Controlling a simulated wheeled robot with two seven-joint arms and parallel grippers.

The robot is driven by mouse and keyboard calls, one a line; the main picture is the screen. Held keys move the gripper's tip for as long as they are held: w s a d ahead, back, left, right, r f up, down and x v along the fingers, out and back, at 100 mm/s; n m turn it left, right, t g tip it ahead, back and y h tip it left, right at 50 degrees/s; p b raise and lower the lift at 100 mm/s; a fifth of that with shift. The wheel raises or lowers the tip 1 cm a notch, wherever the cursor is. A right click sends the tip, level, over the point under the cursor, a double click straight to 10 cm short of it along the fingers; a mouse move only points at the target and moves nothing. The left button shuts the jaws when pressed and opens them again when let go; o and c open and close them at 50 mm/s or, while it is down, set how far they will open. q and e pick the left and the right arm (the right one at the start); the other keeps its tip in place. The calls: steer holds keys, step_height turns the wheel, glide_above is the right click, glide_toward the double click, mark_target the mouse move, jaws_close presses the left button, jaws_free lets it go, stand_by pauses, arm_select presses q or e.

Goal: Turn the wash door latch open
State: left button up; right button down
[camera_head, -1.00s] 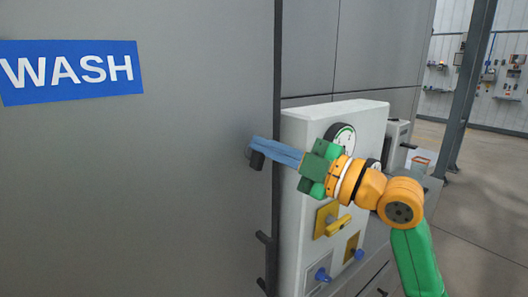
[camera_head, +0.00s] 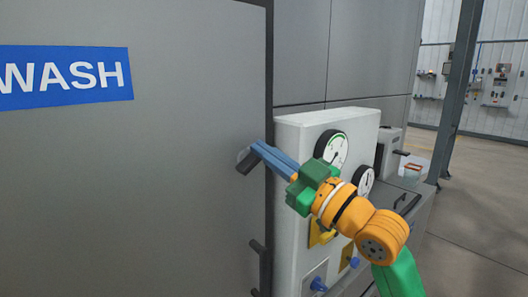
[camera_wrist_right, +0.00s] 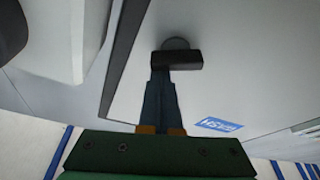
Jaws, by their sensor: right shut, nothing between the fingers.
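The wash door (camera_head: 150,200) is a large grey panel with a blue WASH sign (camera_head: 65,77); it looks closed. Its latch (camera_head: 246,163) is a short dark bar near the door's right edge, slanting with its lower end to the left. In the right wrist view the latch (camera_wrist_right: 175,60) lies across the fingertips, with a round dark base behind it. My right gripper (camera_head: 257,147) has its blue fingers shut with nothing between them. Its tips are at the latch and appear to touch it. The fingers hide part of the latch. My left gripper is out of view.
A pale control box (camera_head: 295,145) with a green-marked gauge (camera_head: 332,149), a second gauge (camera_head: 363,180) and blue knobs stands right of the door, close behind my right arm. A dark bracket (camera_head: 261,262) sticks out lower on the door edge. Open floor lies far right.

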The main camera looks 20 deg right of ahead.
mark_target(251, 119)
steer(key=m, duration=0.2)
steer(key=m+t+h, duration=0.1)
steer(key=m, duration=0.1)
steer(key=shift+w+d+f+h+p, duration=0.1)
steer(key=shift+d+f+h+p, duration=0.1)
steer(key=shift+h+p, duration=0.1)
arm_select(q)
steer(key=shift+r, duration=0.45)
arm_select(e)
steer(key=shift+m, duration=0.3)
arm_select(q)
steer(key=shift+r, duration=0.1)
arm_select(e)
steer(key=shift+d+f, duration=0.1)
